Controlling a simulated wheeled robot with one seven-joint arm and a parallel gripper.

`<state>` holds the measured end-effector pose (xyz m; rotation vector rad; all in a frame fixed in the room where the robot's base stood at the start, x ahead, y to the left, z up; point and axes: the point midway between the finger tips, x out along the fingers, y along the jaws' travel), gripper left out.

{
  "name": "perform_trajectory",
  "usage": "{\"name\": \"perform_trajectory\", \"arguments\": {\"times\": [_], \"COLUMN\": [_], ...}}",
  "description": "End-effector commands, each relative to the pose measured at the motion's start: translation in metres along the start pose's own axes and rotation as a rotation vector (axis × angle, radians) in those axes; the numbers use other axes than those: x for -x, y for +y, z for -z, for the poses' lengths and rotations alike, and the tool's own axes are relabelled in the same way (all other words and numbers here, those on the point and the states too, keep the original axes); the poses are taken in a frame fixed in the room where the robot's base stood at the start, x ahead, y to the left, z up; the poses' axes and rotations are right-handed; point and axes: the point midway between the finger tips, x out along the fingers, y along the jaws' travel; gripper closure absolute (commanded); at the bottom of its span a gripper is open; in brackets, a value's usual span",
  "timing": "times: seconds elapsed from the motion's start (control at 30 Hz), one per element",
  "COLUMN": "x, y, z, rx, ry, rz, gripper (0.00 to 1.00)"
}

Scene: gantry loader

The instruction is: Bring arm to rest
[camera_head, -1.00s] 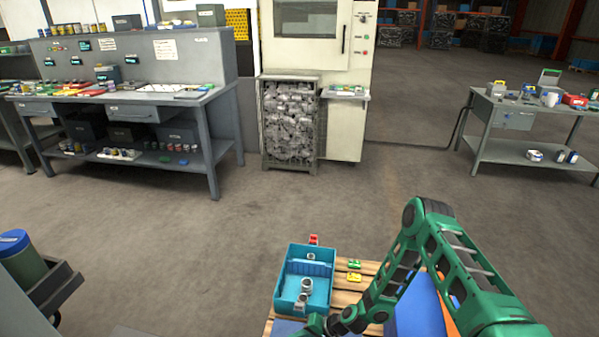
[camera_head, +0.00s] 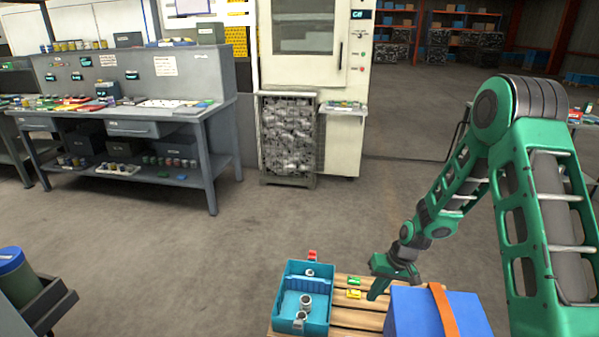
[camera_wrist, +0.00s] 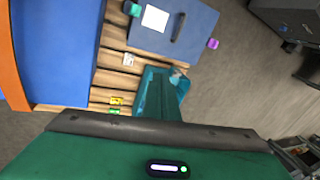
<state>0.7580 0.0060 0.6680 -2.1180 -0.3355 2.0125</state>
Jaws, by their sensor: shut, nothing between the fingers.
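My green arm rises at the right of the head view and bends down to my gripper (camera_head: 375,292). The gripper is shut and empty. It hangs above the wooden pallet, between the teal bin and the blue box, apart from both as far as I can see. In the wrist view a green part of my own arm fills the bottom.
A teal bin (camera_head: 289,325) with several grey metal parts stands on the wooden pallet (camera_head: 350,318). A blue box (camera_head: 415,312) with an orange strap is beside it. Small green and yellow pieces (camera_head: 354,294) lie between. A workbench (camera_head: 190,112) stands at the back left, with open floor before it.

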Motion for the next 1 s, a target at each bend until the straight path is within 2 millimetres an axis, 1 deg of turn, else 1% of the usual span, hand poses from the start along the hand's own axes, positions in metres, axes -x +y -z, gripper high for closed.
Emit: {"name": "perform_trajectory", "arguments": {"times": [0.03,0.1,0.27,0.3,0.37,0.4,0.47,0.5,0.57,0.6,0.67,0.7,0.8,0.87,1.0], "x": [0.023,0.051,0.112,0.127,0.149,0.163,0.184,0.197,0.216,0.229,0.246,0.258,0.283,0.297,0.325], "y": [0.007,0.018,0.038,0.043,0.049,0.054,0.059,0.063,0.067,0.07,0.073,0.075,0.079,0.081,0.082], "z": [-0.002,-0.009,-0.029,-0.035,-0.046,-0.053,-0.066,-0.075,-0.089,-0.098,-0.114,-0.124,-0.152,-0.171,-0.213], "rx": [-0.006,-0.019,-0.058,-0.071,-0.09,-0.105,-0.127,-0.144,-0.169,-0.187,-0.214,-0.233,-0.281,-0.312,-0.385], "ry": [0.006,0.005,0.006,0.005,0.006,0.006,0.007,0.008,0.008,0.01,0.01,0.012,0.015,0.017,0.023], "rz": [-0.028,-0.064,-0.141,-0.159,-0.183,-0.2,-0.221,-0.236,-0.254,-0.267,-0.282,-0.292,-0.31,-0.319,-0.329], "gripper": [1.0,1.0,1.0,1.0,1.0,1.0,1.0,1.0,1.0,1.0,1.0,1.0,1.0,1.0,1.0]}}
